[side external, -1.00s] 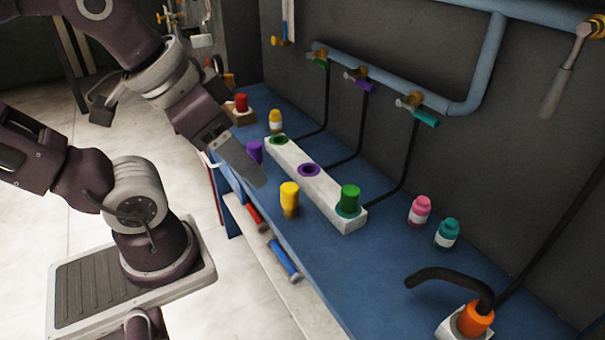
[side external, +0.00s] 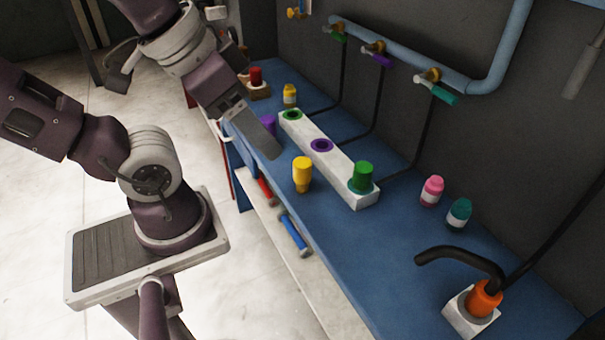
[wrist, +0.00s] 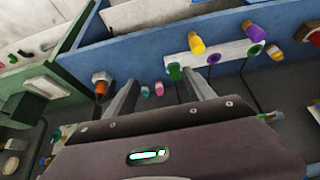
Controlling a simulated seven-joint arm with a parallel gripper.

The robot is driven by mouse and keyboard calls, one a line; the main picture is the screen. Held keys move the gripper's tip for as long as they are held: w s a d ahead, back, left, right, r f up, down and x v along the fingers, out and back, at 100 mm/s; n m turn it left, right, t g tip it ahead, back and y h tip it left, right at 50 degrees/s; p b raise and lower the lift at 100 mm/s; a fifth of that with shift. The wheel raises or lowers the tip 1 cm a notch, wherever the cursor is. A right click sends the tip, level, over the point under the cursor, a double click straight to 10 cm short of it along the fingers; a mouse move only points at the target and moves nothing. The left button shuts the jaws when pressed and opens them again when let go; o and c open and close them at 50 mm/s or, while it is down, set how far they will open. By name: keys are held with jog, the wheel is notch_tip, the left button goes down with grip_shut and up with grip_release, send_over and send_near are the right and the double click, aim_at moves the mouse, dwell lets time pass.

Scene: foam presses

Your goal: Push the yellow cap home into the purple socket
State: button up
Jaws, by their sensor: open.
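The yellow cap (side external: 302,172) stands upright on the blue bench in front of the white block, with a narrower lower part. It also shows in the wrist view (wrist: 197,44). The purple socket (side external: 322,145) is an empty dark hole with a purple ring in the middle of the block; it shows in the wrist view too (wrist: 214,58). My gripper (side external: 277,155) is above the bench, left of the yellow cap and apart from it. In the wrist view its two fingers are spread with nothing between them. The cap's underside is hidden.
The white block (side external: 345,178) holds a green cap (side external: 362,175) at its near end and an empty green-ringed socket (side external: 291,114) at its far end. A purple cap (side external: 268,125) stands close behind my gripper. Pink (side external: 432,189) and teal (side external: 459,213) bottles stand at the right.

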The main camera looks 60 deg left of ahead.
dwell(0.3)
jog(key=n+g, duration=0.4)
jog(key=n, duration=0.5)
send_near(302, 162)
jog(key=s+d+r, duration=0.1)
jog(key=d+r, duration=0.3)
jog(key=d, duration=0.2)
jog(key=w+a+f+n, duration=0.1)
jog(key=a+f+n, duration=0.1)
jog(key=f, duration=0.1)
jog(key=w+a+f+n+g, duration=0.1)
jog(key=a+f+n, duration=0.1)
jog(key=f, duration=0.1)
jog(key=w+a+f+n, duration=0.1)
jog(key=a+f+n, duration=0.1)
jog(key=f, duration=0.1)
jog(key=shift+a+g, duration=0.3)
jog(key=shift+a, duration=0.05)
jog(key=f, duration=0.7)
jog(key=shift+s+d, duration=0.2)
jog(key=shift+d, duration=0.1)
jog(key=shift+r, duration=0.1)
grip_shut()
